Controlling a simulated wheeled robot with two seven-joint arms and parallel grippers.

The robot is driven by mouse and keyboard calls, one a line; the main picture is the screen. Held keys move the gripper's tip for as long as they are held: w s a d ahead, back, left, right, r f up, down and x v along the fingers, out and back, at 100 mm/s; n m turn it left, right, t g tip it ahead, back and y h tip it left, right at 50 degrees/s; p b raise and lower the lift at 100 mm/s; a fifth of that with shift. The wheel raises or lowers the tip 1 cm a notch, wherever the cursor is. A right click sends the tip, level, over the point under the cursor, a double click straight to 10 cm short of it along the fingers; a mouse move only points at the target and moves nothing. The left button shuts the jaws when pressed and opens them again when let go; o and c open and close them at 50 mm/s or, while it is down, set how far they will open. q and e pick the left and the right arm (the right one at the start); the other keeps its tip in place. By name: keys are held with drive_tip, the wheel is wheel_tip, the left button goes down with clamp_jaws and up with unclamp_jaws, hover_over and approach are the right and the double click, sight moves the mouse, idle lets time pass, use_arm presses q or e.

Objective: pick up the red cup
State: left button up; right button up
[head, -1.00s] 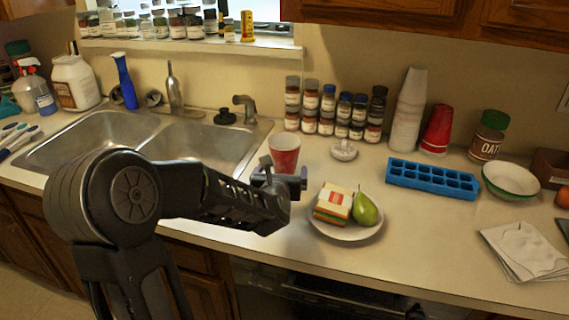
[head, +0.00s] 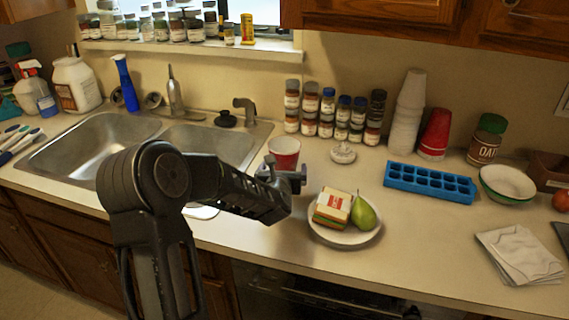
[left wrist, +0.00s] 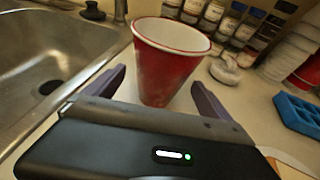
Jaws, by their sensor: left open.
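The red cup (head: 284,152) stands upright on the counter beside the sink's right edge, with a white inside and a red outside. My left gripper (head: 282,176) is just in front of it in the head view and hides its lower part. In the left wrist view the cup (left wrist: 168,62) stands ahead of the open fingers of my left gripper (left wrist: 155,95), roughly centred between them. Whether a finger touches it cannot be told. My right gripper is not in view.
A plate (head: 345,240) with a sandwich and a pear lies right of my gripper. Spice jars (head: 335,117) stand behind the cup, near a small white dish (head: 343,154). A blue ice tray (head: 430,183) is farther right. The sink (head: 110,135) is left.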

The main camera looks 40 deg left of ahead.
use_arm(q)
drive_tip(key=shift+w+a+f, duration=0.15)
drive_tip(key=shift+w+a, duration=0.1)
drive_tip(key=shift+w, duration=0.25)
drive_tip(key=shift+c, duration=0.2)
drive_tip(key=c, duration=1.3)
